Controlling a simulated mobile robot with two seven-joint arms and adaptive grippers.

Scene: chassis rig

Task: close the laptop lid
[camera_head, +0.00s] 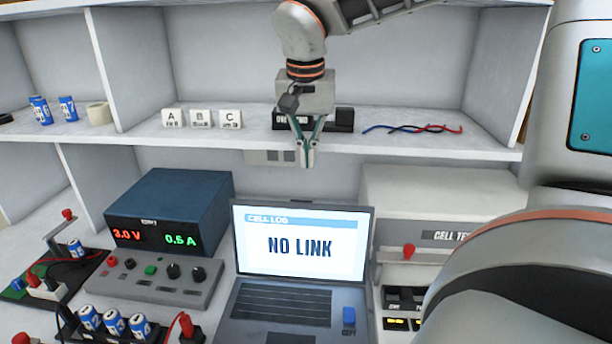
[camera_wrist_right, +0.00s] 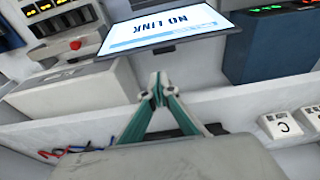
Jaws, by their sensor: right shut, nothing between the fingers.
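The laptop (camera_head: 304,245) stands open on the bench in the middle of the head view, its lid upright and its screen reading "NO LINK". Its keyboard (camera_head: 281,303) faces up, with a blue key or block (camera_head: 349,317) at the right of the base. My right gripper (camera_head: 306,163) hangs down in front of the shelf, above the top edge of the lid and apart from it. Its fingers are shut and empty. In the right wrist view the closed fingertips (camera_wrist_right: 158,84) point toward the laptop screen (camera_wrist_right: 165,27). My left gripper is not in view.
A blue power supply (camera_head: 168,212) and a grey control panel (camera_head: 157,278) stand left of the laptop. A cell tester (camera_head: 440,205) is at the right. The shelf above holds lettered blocks (camera_head: 201,118) and coloured wires (camera_head: 412,129). Blue cells (camera_head: 115,322) stand at front left.

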